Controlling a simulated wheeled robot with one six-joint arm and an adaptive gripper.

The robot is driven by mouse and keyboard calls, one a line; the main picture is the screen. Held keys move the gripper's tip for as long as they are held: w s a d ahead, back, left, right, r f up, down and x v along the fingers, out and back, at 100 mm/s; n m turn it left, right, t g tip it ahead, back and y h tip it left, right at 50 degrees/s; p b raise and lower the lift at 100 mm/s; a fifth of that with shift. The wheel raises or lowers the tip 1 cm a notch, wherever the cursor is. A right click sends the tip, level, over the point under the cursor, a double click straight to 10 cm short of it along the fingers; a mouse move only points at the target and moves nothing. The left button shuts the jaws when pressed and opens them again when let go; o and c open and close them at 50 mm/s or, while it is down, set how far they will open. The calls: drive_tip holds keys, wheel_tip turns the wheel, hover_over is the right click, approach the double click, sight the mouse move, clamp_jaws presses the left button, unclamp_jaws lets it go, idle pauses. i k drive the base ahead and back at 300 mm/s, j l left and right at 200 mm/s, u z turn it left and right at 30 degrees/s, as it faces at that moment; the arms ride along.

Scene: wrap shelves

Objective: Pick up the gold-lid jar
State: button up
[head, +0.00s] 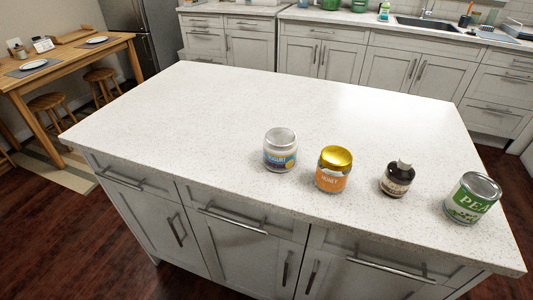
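The gold-lid jar (333,170) stands upright on the white speckled island top (200,120), near its front edge. It has a shiny gold lid and an orange label reading "HONEY". A silver-lid jar with a blue "YOGURT" label (281,150) stands to its left, with a gap between them. A small dark brown bottle (397,179) stands to its right, also apart from it. My gripper is not in view.
A green pea can (472,198) stands at the right end of the island. The island's left and back areas are clear. Grey cabinets with a sink (427,24) run along the back. A wooden table (65,62) with stools stands at the far left.

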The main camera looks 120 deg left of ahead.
sight(334, 162)
drive_tip(key=u, duration=3.15)
drive_tip(key=z, duration=3.95)
drive_tip(key=u, duration=3.95)
